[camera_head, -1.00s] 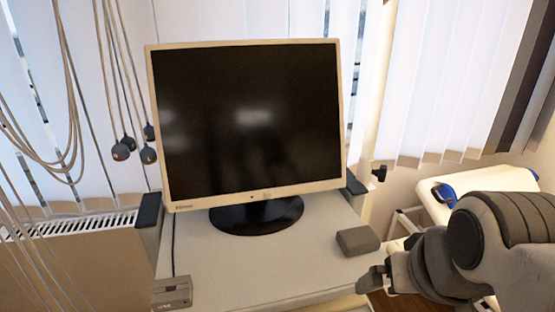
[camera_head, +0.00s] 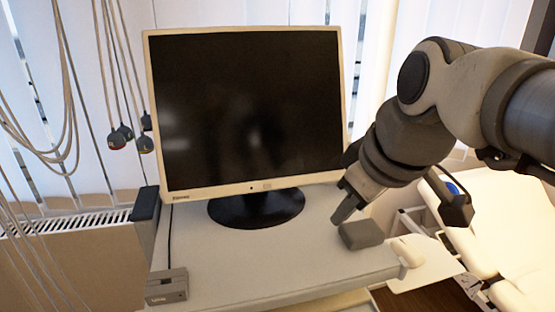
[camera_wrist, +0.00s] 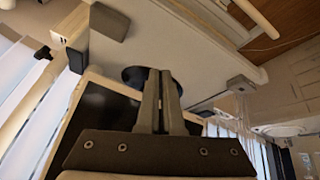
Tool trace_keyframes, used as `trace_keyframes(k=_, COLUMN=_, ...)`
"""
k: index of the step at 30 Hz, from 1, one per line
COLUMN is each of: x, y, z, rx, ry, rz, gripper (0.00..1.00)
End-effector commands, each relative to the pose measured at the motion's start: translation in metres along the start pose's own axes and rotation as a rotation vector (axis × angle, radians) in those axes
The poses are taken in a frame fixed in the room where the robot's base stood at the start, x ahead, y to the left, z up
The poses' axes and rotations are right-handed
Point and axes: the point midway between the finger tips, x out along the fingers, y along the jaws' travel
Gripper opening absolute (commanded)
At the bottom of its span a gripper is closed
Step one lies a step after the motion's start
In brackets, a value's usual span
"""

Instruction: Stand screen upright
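The screen (camera_head: 250,110) is a monitor with a pale frame and dark panel. It stands on its round black base (camera_head: 257,208) on the pale table, facing me. My gripper (camera_head: 345,214) is just right of the screen's lower right corner, fingers pointing down, above the table near a small grey box. I cannot tell whether it touches the screen. In the wrist view my gripper's two fingers (camera_wrist: 160,75) lie close together with nothing visible between them. They partly cover the screen (camera_wrist: 100,115) and its black base (camera_wrist: 137,75) there.
The grey box (camera_head: 361,234) sits at the table's right. A small device (camera_head: 167,287) lies at the front left. The table top (camera_head: 265,262) is clear in front of the base. Cables hang at the left, and a cream padded seat (camera_head: 495,215) stands at right.

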Motion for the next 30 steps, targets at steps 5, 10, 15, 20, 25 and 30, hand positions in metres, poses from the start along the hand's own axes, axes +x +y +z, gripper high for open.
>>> trace_keyframes(k=5, x=0.013, y=-0.014, z=-0.056, rx=-0.368, ry=0.057, rz=-0.098, gripper=0.00)
trace_keyframes(k=10, x=0.020, y=-0.030, z=-0.102, rx=-0.690, ry=0.132, rz=-0.170, gripper=0.00)
trace_keyframes(k=15, x=0.022, y=-0.044, z=-0.130, rx=-0.900, ry=0.192, rz=-0.207, gripper=0.00)
trace_keyframes(k=20, x=0.024, y=-0.049, z=-0.140, rx=-0.969, ry=0.214, rz=-0.218, gripper=0.00)
trace_keyframes(k=25, x=0.042, y=-0.054, z=-0.141, rx=-0.972, ry=0.213, rz=-0.221, gripper=0.00)
trace_keyframes(k=30, x=0.076, y=-0.064, z=-0.143, rx=-0.971, ry=0.212, rz=-0.222, gripper=0.00)
